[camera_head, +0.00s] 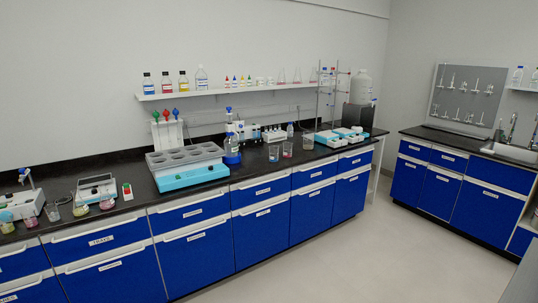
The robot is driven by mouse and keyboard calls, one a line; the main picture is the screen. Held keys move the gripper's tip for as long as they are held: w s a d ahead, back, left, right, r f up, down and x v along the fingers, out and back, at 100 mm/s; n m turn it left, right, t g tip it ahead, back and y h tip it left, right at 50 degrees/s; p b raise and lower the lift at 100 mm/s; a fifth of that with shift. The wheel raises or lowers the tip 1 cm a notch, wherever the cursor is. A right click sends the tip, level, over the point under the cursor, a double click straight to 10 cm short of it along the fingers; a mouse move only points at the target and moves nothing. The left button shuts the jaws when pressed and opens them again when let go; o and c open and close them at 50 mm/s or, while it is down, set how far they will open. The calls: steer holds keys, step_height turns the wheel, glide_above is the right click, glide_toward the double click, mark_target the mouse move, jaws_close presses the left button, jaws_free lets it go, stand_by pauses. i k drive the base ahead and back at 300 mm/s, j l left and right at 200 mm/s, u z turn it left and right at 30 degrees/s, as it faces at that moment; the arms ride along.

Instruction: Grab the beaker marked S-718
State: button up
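No marking S-718 can be read at this size, so I cannot tell which beaker bears it. Several small glass beakers stand on the black bench top. Toward the right are a clear beaker (274,154), a beaker with pinkish contents (287,150) and another clear beaker (308,142). My gripper is not in view.
A large white and blue multi-well heater (187,166) stands mid-bench on the long counter (135,203). Stirrers (341,137) and a tall metal stand (318,105) are farther right. A wall shelf (225,90) holds bottles. The floor (340,255) before the blue cabinets is clear.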

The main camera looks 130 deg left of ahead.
mark_target(273, 150)
steer(key=u, duration=0.5)
steer(key=j+u, duration=0.1)
steer(key=u, duration=0.9)
steer(key=j+u, duration=0.1)
steer(key=u, duration=0.4)
steer(key=i+j+u, duration=0.15)
steer(key=u, duration=0.25)
steer(key=i+j+u, duration=0.15)
steer(key=u, duration=0.25)
steer(key=i+j+u, duration=0.15)
steer(key=u, duration=0.3)
steer(key=i+u, duration=0.2)
steer(key=u, duration=0.2)
steer(key=i+l+u, duration=0.2)
steer(key=i, duration=0.4)
steer(key=i+l+u, duration=0.2)
steer(key=i, duration=0.35)
steer(key=k+l+u, duration=0.15)
steer(key=k+l, duration=0.15)
steer(key=k+l+u, duration=0.15)
steer(key=k+l, duration=0.15)
steer(key=k, duration=0.2)
